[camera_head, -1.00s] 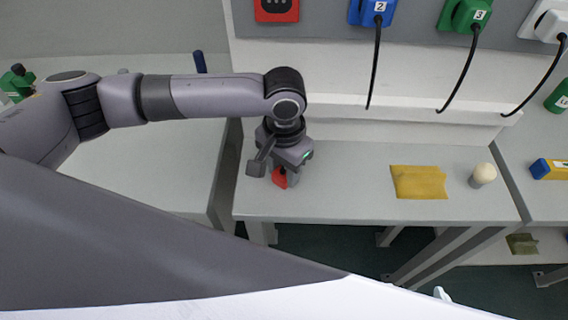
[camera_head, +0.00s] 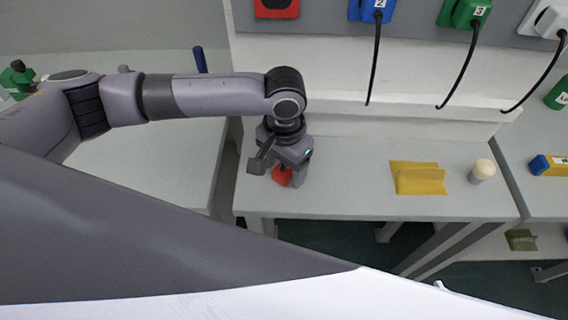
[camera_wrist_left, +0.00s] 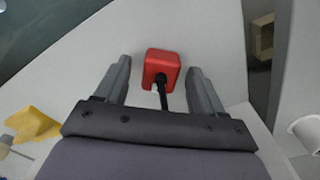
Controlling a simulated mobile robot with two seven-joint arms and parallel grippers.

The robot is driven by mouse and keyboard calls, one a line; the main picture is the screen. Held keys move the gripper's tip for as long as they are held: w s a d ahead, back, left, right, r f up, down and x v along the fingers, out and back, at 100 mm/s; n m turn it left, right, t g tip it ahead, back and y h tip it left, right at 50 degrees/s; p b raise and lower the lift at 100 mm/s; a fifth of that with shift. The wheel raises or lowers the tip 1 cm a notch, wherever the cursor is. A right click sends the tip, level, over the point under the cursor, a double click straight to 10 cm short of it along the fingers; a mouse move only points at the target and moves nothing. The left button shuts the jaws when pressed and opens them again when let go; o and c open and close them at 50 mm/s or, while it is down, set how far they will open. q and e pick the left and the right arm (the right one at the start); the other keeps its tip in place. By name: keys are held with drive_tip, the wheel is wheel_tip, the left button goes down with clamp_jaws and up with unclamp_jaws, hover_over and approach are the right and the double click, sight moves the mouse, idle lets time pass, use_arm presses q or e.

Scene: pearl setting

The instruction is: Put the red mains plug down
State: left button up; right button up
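The red mains plug (camera_wrist_left: 161,66) is on the grey bench top, with its black cable (camera_wrist_left: 163,98) running back toward my left wrist. My left gripper (camera_wrist_left: 160,72) has its two fingers apart, one on each side of the plug, with a visible gap on both sides. In the head view the left gripper (camera_head: 281,176) points down at the bench's left part, and the red plug (camera_head: 281,177) shows partly hidden between its fingers. My right gripper is not in view.
A yellow cloth (camera_head: 418,179) and a pale round-topped object (camera_head: 482,171) are to the right on the bench. Behind is a panel with a red socket (camera_head: 276,7) and blue, green and white plugs with hanging cables. The bench's front edge is close to the gripper; its middle is clear.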

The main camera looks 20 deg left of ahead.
use_arm(q)
drive_tip(key=shift+r, duration=0.1)
wheel_tip(320, 180, up, 7)
drive_tip(key=shift+f, duration=0.1)
idle(0.3)
